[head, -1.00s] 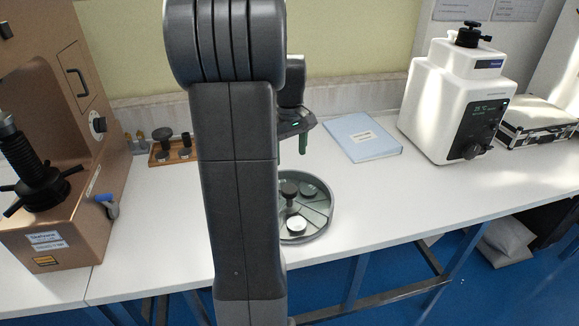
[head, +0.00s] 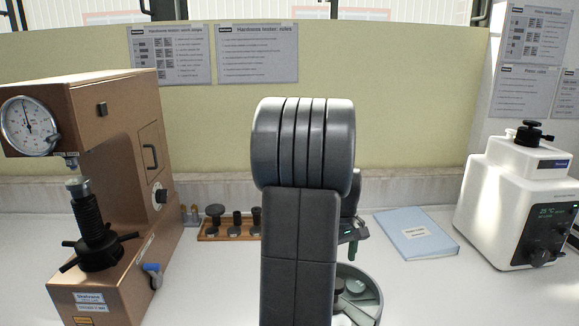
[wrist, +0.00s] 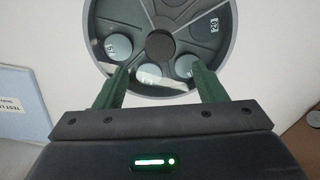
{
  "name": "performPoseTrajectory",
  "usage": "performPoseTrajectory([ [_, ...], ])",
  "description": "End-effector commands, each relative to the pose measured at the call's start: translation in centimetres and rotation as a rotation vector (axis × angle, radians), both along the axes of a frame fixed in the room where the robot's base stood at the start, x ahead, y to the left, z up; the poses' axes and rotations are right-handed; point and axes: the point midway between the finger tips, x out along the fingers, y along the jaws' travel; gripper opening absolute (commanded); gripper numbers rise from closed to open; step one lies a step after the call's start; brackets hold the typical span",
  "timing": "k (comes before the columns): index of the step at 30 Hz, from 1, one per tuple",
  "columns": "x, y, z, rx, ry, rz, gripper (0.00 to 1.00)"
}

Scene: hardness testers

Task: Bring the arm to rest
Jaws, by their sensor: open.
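My gripper (wrist: 160,88) is open and empty in the wrist view, its two green fingers spread apart. Beyond the fingers lies a round divided tray (wrist: 228,60) with a dark central knob (wrist: 160,45) and several pale discs in it. In the head view my gripper (head: 350,248) shows only in part behind my arm, above the round tray (head: 372,283). My arm hides the tray's left part.
A brown hardness tester (head: 110,200) stands at left, and a wooden rack (head: 215,233) of dark parts is behind the arm. A blue folder (head: 416,233) and a white machine (head: 512,205) are at right. White table shows between them.

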Motion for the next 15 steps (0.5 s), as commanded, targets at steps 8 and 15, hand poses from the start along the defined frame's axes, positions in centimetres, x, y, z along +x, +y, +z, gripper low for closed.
performPoseTrajectory([
  [8,-0.1,0.0,-5.4,0.001,0.005,0.0,0.64],
  [15,-0.1,0.0,-7.8,0.001,0.003,0.0,0.64],
])
